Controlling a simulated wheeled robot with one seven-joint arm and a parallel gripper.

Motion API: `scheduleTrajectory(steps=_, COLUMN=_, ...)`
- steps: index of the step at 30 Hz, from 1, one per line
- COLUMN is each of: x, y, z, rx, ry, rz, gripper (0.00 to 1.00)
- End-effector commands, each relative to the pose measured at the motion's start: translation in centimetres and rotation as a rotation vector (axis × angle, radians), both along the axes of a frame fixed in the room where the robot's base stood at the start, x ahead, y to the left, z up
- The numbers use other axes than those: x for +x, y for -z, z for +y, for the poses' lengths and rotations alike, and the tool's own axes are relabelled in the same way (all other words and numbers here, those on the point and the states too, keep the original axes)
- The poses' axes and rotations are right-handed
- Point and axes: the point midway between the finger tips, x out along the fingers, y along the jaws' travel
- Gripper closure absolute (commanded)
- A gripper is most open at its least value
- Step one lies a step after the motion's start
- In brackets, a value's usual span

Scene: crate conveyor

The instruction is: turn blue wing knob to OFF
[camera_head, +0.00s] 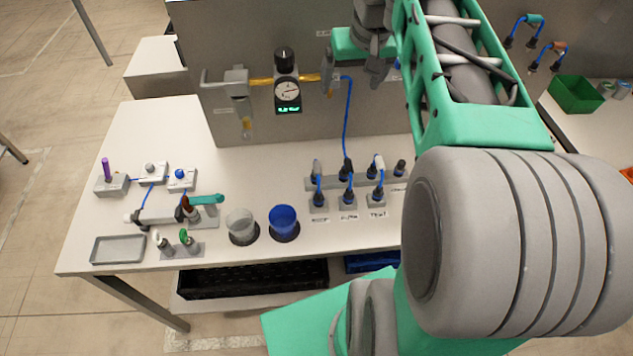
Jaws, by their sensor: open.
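My gripper (353,80) is open in front of the grey upright panel (300,120), right of the round gauge (287,92). Its two grey fingers point down, apart, with nothing seen between them except the panel and a blue hose behind. A small blue patch (397,64) shows on the panel just right of the right finger. It may be part of the blue wing knob, but my gripper and arm hide most of that area. I cannot tell the knob's setting or read an OFF mark. Whether the gripper touches anything is unclear.
The white table (130,130) holds a blue cup (283,220), a clear cup (241,224), a grey tray (118,249) and small switches at left. Plugs with blue cables stand in a socket strip (311,183). A grey valve (236,85) projects from the panel. My arm covers the right side.

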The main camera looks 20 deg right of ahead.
Motion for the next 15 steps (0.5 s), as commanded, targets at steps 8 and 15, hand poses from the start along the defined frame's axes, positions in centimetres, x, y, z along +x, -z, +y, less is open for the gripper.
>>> scheduleTrajectory(steps=8, x=-2.3, y=4.5, z=4.4, rx=0.005, ry=-0.041, rz=0.016, gripper=0.15)
scheduleTrajectory(steps=15, x=-4.8, y=8.4, z=7.5, rx=0.001, ry=-0.078, rz=0.031, gripper=0.15)
